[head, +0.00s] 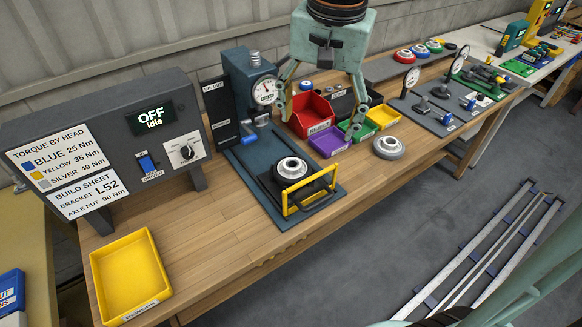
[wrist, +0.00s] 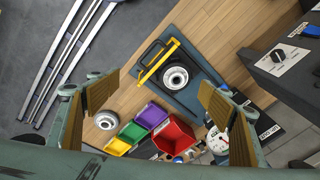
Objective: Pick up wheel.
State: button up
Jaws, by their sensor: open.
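Two wheel-like round parts show. A grey wheel (head: 389,147) with a raised light hub lies flat on the bare wood near the bench's front edge; the wrist view also shows it (wrist: 106,120) beside the left finger. A silver and dark wheel-shaped part (head: 291,169) sits in the blue press fixture behind a yellow guard frame, and it shows in the wrist view (wrist: 175,78) between the fingers. I cannot tell which is the task's wheel. My gripper (head: 318,122) is open and empty above the bench, pointing down, apart from both parts.
Red (head: 311,113), purple (head: 330,141) and green and yellow bins stand between the press and the grey wheel. The blue press column (head: 249,85) is close on the left. A yellow tray (head: 129,277) sits at front left. Grey fixtures (head: 440,108) stand to the right.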

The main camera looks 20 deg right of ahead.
jog(key=w+f+m+g+p, duration=0.1)
jog(key=w+f+m+p, duration=0.25)
jog(key=w+f, duration=0.4)
jog(key=m+p, duration=0.2)
jog(key=p, duration=0.1)
send_over(292, 165)
jog(key=s, duration=0.2)
notch_tip(292, 165, down, 6)
jog(key=shift+w+f+g, duration=0.15)
jog(key=shift+g, duration=0.25)
jog(key=shift+a, duration=0.1)
notch_tip(292, 165, down, 8)
jog(key=b, duration=0.1)
jog(key=shift+f, duration=0.25)
jog(key=shift+f+b, duration=0.35)
jog(key=shift+f, duration=2.3)
